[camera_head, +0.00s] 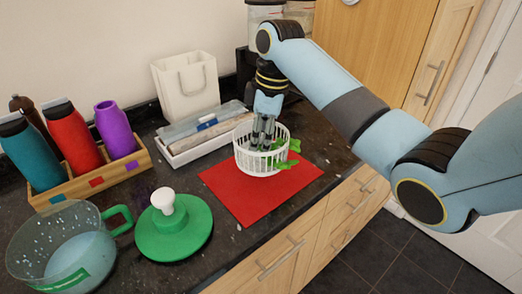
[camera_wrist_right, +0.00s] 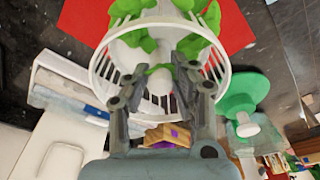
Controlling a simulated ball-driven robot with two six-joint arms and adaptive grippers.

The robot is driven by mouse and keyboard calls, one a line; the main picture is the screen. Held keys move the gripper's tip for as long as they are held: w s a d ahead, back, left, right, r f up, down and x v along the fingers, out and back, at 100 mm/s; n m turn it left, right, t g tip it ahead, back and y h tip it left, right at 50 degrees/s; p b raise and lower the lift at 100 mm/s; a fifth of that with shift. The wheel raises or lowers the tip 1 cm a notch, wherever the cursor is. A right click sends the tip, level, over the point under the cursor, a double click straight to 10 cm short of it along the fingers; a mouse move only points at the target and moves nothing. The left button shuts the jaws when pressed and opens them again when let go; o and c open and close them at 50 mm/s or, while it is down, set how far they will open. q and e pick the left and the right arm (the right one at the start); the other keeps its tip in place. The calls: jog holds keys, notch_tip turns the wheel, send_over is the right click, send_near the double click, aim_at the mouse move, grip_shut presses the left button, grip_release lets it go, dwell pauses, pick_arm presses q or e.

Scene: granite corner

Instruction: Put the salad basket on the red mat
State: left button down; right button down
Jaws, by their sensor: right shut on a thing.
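The salad basket (camera_head: 249,162) is a white slatted basket with green leaves in it. In the head view it is upright over the far part of the red mat (camera_head: 262,200); I cannot tell whether its bottom touches the mat. My right gripper (camera_head: 264,136) comes down into the basket from above and is shut on it. The right wrist view shows the basket's white rim (camera_wrist_right: 96,62) around the fingers (camera_wrist_right: 160,74), and the red mat (camera_wrist_right: 238,28) behind it. What the fingertips grip is partly hidden. My left gripper is not in view.
A green lid with a white knob (camera_head: 174,228) and a clear bowl with a green handle (camera_head: 62,250) stand left of the mat. A wooden rack (camera_head: 95,180) holds several bottles. A white tray (camera_head: 200,150) lies behind the basket. The mat's front is clear, near the counter edge.

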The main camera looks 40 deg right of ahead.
notch_tip(320, 180, down, 4)
jog(key=shift+r, duration=0.25)
jog(key=shift+f, duration=0.25)
jog(key=shift+f, duration=0.1)
jog(key=c, duration=1.1)
grip_release()
jog(key=r, duration=0.4)
jog(key=s+d+r, duration=0.1)
jog(key=r, duration=0.7)
jog(key=shift+s+d+r+b, duration=0.1)
jog(key=shift+s+d+b, duration=0.05)
jog(key=shift+b, duration=0.15)
